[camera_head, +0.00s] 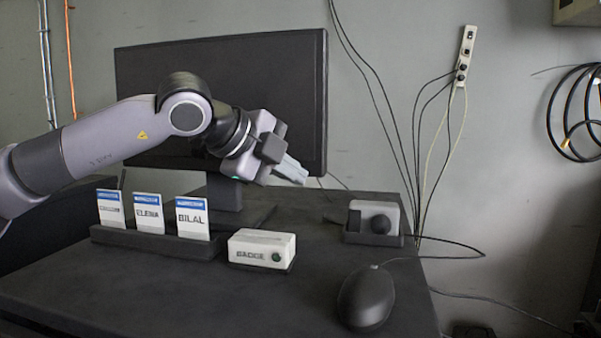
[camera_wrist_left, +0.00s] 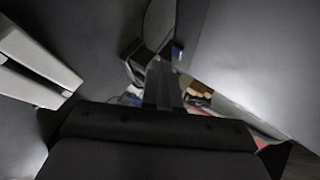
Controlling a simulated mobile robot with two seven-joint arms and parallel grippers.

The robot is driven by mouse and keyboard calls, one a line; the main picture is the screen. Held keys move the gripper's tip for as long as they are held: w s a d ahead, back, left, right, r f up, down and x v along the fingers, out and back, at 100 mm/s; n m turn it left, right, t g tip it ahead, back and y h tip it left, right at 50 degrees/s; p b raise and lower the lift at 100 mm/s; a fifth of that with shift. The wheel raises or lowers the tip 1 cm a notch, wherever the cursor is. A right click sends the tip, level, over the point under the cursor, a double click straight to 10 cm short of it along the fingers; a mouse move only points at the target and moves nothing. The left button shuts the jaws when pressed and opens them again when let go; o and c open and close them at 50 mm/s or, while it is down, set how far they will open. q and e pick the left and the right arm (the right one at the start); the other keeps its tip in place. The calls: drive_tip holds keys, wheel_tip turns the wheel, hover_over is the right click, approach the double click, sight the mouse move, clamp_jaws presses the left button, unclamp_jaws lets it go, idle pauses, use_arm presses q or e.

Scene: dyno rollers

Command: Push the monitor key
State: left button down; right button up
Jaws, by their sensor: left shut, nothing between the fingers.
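The black monitor (camera_head: 285,70) stands at the back of the desk with its screen dark. I cannot make out a separate key on it. My left arm reaches across in front of the screen. My left gripper (camera_head: 303,179) is shut and empty, its tips pointing down and right near the monitor's lower right corner. I cannot tell whether they touch anything. The shut fingers also show in the left wrist view (camera_wrist_left: 163,85), with dim, unclear shapes around them. The arm hides the middle of the screen. My right gripper is not in view.
On the dark desk (camera_head: 200,285) stand a holder with three name cards (camera_head: 193,218), a white BADGE box (camera_head: 262,243) with a round button, a grey box with a black knob (camera_head: 375,218) and a black mouse (camera_head: 366,297). Cables hang on the wall at right.

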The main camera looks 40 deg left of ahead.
use_arm(q)
drive_tip(key=shift+w+a, duration=0.1)
idle(0.4)
drive_tip(key=shift+w+a, duration=0.15)
drive_tip(key=shift+w, duration=0.15)
drive_tip(key=shift+w, duration=0.1)
idle(0.4)
drive_tip(key=shift+s+d+b, duration=0.25)
drive_tip(key=shift+s+b, duration=0.3)
drive_tip(key=shift+b, duration=0.25)
